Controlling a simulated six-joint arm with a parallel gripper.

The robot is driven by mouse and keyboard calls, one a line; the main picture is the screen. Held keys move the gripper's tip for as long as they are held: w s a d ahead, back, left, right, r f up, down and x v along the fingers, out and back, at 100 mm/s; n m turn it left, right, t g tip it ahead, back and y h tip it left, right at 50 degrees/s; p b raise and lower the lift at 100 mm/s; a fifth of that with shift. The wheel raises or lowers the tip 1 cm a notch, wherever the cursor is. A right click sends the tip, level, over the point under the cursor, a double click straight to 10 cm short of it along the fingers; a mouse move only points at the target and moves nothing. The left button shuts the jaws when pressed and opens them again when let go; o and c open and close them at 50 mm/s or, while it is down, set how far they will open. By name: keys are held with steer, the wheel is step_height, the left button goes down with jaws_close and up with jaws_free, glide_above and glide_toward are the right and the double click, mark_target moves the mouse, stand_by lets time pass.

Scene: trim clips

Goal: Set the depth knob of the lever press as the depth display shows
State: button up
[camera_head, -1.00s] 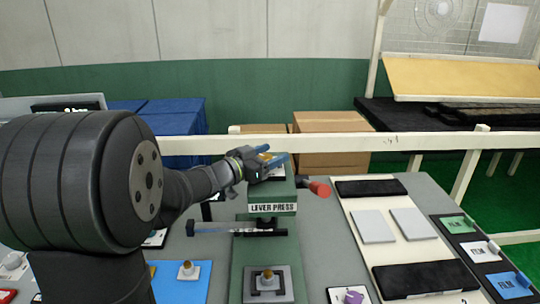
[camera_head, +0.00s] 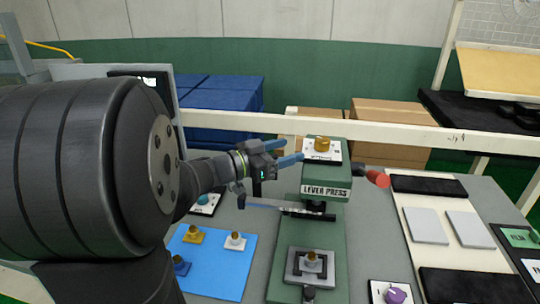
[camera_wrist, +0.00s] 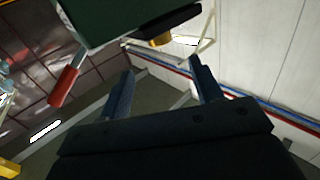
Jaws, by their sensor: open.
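The green lever press (camera_head: 327,179), labelled LEVER PRESS, stands right of centre in the head view. On its top a brass knob (camera_head: 323,143) sits on a white plate with dark marks too small to read. My gripper (camera_head: 293,150) is open and empty, just left of the press top, its blue fingers pointing right towards the knob. In the wrist view, the press body (camera_wrist: 118,18) and brass knob (camera_wrist: 159,41) lie beyond the open fingers (camera_wrist: 161,66). A dark display (camera_head: 148,77) with small white writing is partly hidden behind my arm; its reading is not legible.
The press's red lever handle (camera_head: 378,179) sticks out right. A blue mat (camera_head: 213,268) holds several small knobbed pieces. A purple knob (camera_head: 396,295) is at the front. A pale board (camera_head: 432,258) with grey and black pads lies right. A white rail (camera_head: 400,155) runs behind.

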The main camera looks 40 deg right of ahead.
mark_target(328, 138)
steer(key=shift+w+a, duration=0.15)
steer(key=shift+a, duration=0.85)
steer(key=shift+w+a, duration=0.1)
steer(key=shift+a, duration=0.9)
steer(key=d, duration=0.5)
steer(key=s+d, duration=0.1)
steer(key=d, duration=0.5)
steer(key=s+d, duration=0.1)
steer(key=d, duration=0.5)
steer(key=shift+d, duration=0.2)
steer(key=shift+a, duration=0.1)
